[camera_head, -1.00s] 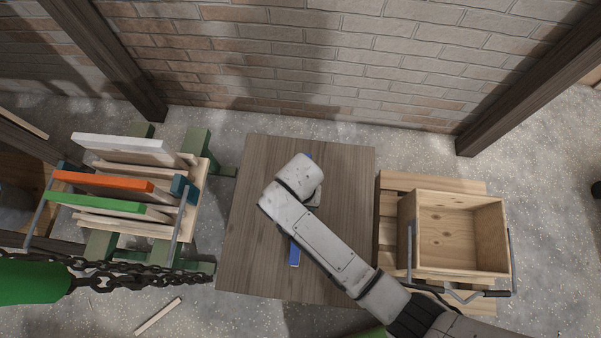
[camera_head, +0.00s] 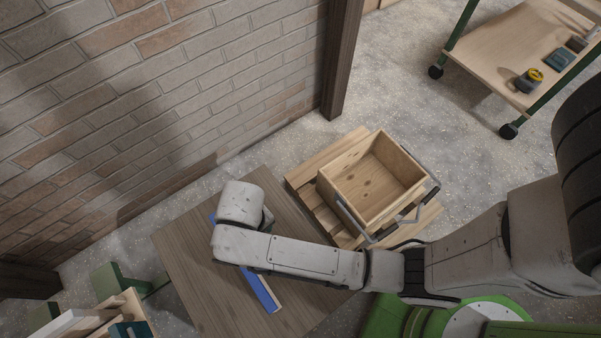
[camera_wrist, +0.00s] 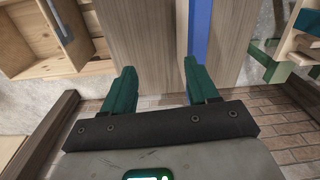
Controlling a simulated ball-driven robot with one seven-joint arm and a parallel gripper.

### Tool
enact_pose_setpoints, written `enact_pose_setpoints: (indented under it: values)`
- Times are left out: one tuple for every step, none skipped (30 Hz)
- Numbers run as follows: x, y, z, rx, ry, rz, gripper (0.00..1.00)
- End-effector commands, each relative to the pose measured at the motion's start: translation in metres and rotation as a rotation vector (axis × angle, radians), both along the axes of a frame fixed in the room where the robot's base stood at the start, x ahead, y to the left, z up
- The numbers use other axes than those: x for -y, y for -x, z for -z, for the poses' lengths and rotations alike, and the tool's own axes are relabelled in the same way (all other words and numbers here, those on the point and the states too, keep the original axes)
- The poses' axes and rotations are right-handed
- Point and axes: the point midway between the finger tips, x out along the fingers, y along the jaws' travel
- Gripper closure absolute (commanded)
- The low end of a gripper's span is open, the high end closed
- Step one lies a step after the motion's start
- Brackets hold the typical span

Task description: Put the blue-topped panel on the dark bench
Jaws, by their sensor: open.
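The blue-topped panel (camera_head: 260,289) is on the dark bench (camera_head: 187,254). It shows as a narrow blue strip running across the brown wood, and my arm hides its middle in the head view. In the wrist view the blue strip (camera_wrist: 200,28) runs away from the tip of the right finger, over the bench top (camera_wrist: 148,40). My gripper (camera_wrist: 157,78) has two green fingers, spread apart with nothing between them. It hangs over the bench, with the strip in line with its right finger rather than centred. My arm hides most of the gripper in the head view.
A wooden crate (camera_head: 361,195) with metal handles stands on a pallet (camera_head: 309,177) beside the bench. A rack with boards (camera_head: 75,322) is at the lower left. A brick wall (camera_head: 150,95) lies behind. A wheeled table (camera_head: 507,54) stands far right, with open floor before it.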

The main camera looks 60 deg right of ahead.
Motion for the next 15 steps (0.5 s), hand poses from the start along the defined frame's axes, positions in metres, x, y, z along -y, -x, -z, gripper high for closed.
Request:
enact_pose_setpoints:
  values:
    - [0.028, 0.016, -0.006, 0.007, -0.002, -0.019, 0.41]
    - [0.042, 0.024, -0.01, 0.014, -0.002, -0.039, 0.41]
    - [0.059, 0.036, -0.016, 0.022, 0.0, -0.068, 0.41]
    - [0.071, 0.045, -0.021, 0.029, 0.003, -0.088, 0.41]
    - [0.083, 0.054, -0.026, 0.035, 0.006, -0.108, 0.41]
    - [0.096, 0.066, -0.033, 0.042, 0.012, -0.135, 0.41]
    - [0.105, 0.074, -0.038, 0.047, 0.016, -0.155, 0.41]
    - [0.113, 0.082, -0.043, 0.052, 0.021, -0.173, 0.41]
    - [0.122, 0.092, -0.048, 0.057, 0.027, -0.193, 0.41]
    - [0.128, 0.098, -0.052, 0.06, 0.032, -0.208, 0.41]
    - [0.132, 0.103, -0.056, 0.063, 0.037, -0.221, 0.41]
    - [0.137, 0.109, -0.06, 0.065, 0.041, -0.236, 0.41]
    - [0.14, 0.112, -0.062, 0.067, 0.045, -0.244, 0.41]
    - [0.142, 0.115, -0.064, 0.069, 0.046, -0.252, 0.41]
    - [0.144, 0.117, -0.065, 0.07, 0.049, -0.259, 0.41]
